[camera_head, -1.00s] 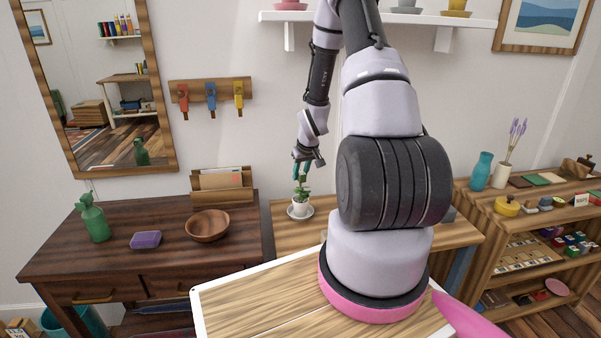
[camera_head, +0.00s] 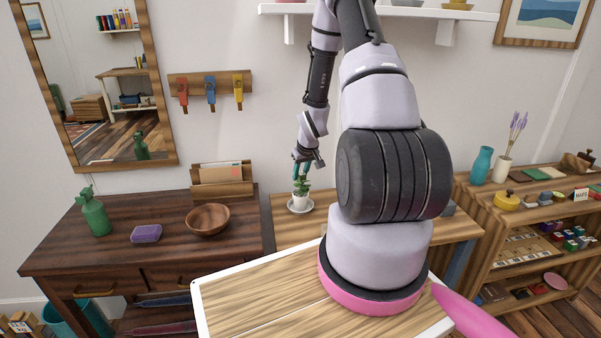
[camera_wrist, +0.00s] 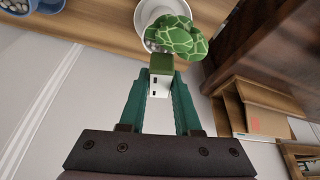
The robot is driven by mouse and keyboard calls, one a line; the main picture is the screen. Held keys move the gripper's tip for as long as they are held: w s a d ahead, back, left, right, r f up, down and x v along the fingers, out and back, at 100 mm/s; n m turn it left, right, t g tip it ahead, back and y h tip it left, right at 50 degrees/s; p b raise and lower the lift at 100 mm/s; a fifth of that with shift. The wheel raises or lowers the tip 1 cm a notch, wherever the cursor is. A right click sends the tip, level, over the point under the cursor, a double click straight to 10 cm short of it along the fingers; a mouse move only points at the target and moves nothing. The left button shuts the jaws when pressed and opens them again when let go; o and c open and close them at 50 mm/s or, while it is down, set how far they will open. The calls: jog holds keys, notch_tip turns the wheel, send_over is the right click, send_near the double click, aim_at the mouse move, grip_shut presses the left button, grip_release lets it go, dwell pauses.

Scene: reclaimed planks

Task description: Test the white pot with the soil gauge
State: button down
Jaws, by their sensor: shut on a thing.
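The white pot (camera_head: 300,202) with a green leafy plant (camera_head: 301,186) stands on a light saucer on the wooden table, near the wall. In the wrist view the patterned leaves (camera_wrist: 180,40) hide most of the pot, and the white saucer (camera_wrist: 146,14) shows behind them. My gripper (camera_head: 300,172) is just above the plant, pointing down. In the wrist view my gripper (camera_wrist: 160,85) has its teal fingers shut on the soil gauge (camera_wrist: 160,80), a small white block with a green top end. The gauge overlaps the leaf edge; contact with plant or soil cannot be told.
A dark desk on the left holds a green spray bottle (camera_head: 95,212), a purple sponge (camera_head: 146,233), a wooden bowl (camera_head: 208,219) and a letter holder (camera_head: 222,180). A wall shelf (camera_head: 400,12) is above. A blue container (camera_wrist: 18,6) shows in the wrist view.

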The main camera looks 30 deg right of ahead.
jog(key=shift+f, duration=0.95)
jog(key=c, duration=0.5)
grip_release()
jog(key=v, duration=1)
jog(key=shift+s+r, duration=0.15)
jog(key=shift+r, duration=0.2)
jog(key=shift+r, duration=4.5)
